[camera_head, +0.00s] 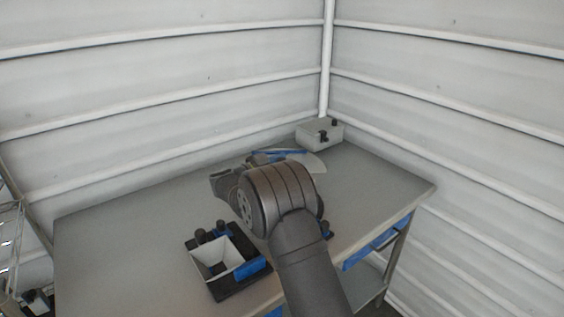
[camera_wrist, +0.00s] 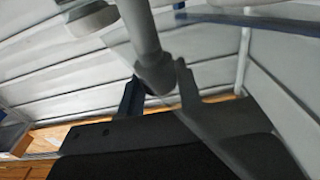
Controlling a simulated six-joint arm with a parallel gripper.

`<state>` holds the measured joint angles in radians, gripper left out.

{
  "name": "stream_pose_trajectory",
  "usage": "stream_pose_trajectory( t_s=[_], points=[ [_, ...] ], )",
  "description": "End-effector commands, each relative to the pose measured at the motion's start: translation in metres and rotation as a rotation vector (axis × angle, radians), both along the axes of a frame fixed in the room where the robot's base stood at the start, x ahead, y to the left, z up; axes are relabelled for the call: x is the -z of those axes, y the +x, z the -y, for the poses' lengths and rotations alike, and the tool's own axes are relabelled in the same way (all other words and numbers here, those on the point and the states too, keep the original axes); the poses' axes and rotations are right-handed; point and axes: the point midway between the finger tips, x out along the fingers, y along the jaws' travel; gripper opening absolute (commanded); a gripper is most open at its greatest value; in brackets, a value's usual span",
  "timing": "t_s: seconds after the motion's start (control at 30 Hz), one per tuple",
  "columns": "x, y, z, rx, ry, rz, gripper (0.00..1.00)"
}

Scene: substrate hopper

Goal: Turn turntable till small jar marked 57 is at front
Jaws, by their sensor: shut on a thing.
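My gripper (camera_wrist: 158,78) shows in the wrist view with one finger on each side of a grey post with a rounded end (camera_wrist: 153,72). It is shut on this post. In the head view my own arm hides the fingertips and what they hold. Behind the arm, part of a pale grey, round-edged plate (camera_head: 314,164) with blue strips (camera_head: 282,153) shows; it may be the turntable, but most of it is hidden. I cannot make out any small jar or the mark 57 in either view.
On the grey table (camera_head: 120,235), a white square hopper (camera_head: 211,258) in a black base stands front left of my arm. A grey box (camera_head: 320,134) with black knobs stands in the back corner near the walls. The table's left and right parts are clear.

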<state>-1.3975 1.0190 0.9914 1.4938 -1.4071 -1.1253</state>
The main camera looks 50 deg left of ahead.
Motion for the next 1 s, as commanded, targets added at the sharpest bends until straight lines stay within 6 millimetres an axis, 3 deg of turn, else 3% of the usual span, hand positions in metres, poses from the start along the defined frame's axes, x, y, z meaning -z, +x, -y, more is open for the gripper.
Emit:
stream_pose_trajectory(
  t_s=[0.5,0.53,0.6,1.0],
  points=[
    [-0.0018,0.0003,-0.0002,0.010,0.002,0.003,0.00],
    [-0.0018,0.0003,-0.0002,0.010,0.002,0.003,0.38],
    [-0.0016,0.0003,-0.0002,0.010,0.002,0.002,0.51],
    [-0.0006,-0.0074,-0.0005,0.008,0.001,0.001,0.52]
  ],
)
